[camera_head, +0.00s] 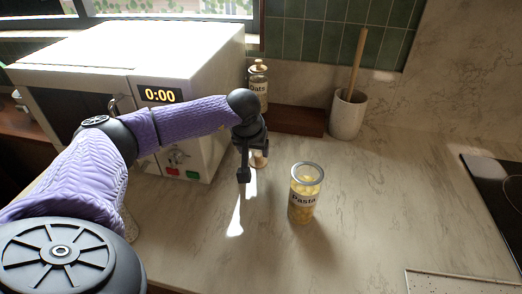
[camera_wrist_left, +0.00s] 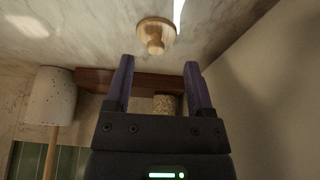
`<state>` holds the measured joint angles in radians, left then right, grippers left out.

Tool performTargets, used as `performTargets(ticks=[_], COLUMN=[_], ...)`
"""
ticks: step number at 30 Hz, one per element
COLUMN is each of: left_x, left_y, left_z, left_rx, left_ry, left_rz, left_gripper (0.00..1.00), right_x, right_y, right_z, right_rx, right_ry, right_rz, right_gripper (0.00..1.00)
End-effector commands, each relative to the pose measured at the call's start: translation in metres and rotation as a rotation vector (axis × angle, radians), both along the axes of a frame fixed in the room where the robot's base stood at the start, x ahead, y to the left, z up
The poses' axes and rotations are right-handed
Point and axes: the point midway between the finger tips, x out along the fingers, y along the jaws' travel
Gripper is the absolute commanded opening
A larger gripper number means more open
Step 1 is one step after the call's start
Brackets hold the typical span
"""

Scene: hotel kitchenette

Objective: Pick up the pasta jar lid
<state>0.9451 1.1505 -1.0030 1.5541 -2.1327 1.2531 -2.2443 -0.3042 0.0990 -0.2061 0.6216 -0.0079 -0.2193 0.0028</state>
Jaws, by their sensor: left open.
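The pasta jar lid (camera_wrist_left: 156,33) is a round wooden lid with a knob. It lies on the counter just beyond my left gripper's fingertips in the left wrist view. In the head view the lid (camera_head: 260,160) is partly hidden behind my left gripper (camera_head: 251,168). The left gripper (camera_wrist_left: 158,66) is open and empty, its fingers pointing toward the lid without holding it. The pasta jar (camera_head: 303,197), glass with a "Pasta" label, stands upright and uncovered to the right of the gripper. My right gripper is not in view.
A white microwave (camera_head: 175,70) stands at the left. Behind the gripper are a lidded "Oats" jar (camera_head: 259,88), a brown wooden block (camera_head: 297,121) and a speckled crock (camera_head: 347,115) with a wooden utensil. A black cooktop (camera_head: 500,195) is at right. The counter right of the pasta jar is clear.

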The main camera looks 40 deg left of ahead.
Motion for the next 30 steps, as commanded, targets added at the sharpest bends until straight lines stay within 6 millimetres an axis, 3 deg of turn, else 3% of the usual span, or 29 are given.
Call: performTargets(ticks=[7, 15, 17, 25, 30], left_x=[0.026, 0.029, 0.029, 0.029, 0.029], left_y=[0.011, 0.013, 0.013, 0.012, 0.012], left_z=[-0.039, -0.043, -0.043, -0.042, -0.042], left_rx=[-0.003, -0.002, -0.002, -0.002, -0.002], left_ry=[0.002, 0.0, 0.0, 0.0, 0.0], left_rz=[0.001, 0.001, 0.001, 0.001, 0.001], left_gripper=[0.69, 0.69, 0.59, 0.01, 0.0], right_x=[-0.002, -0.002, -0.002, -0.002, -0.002], right_y=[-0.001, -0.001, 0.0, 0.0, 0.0], right_z=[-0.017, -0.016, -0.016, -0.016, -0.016], right_rx=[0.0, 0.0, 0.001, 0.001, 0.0], right_ry=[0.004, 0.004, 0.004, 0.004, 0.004], right_rz=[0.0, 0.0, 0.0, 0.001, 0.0], right_gripper=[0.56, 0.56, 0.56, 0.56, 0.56])
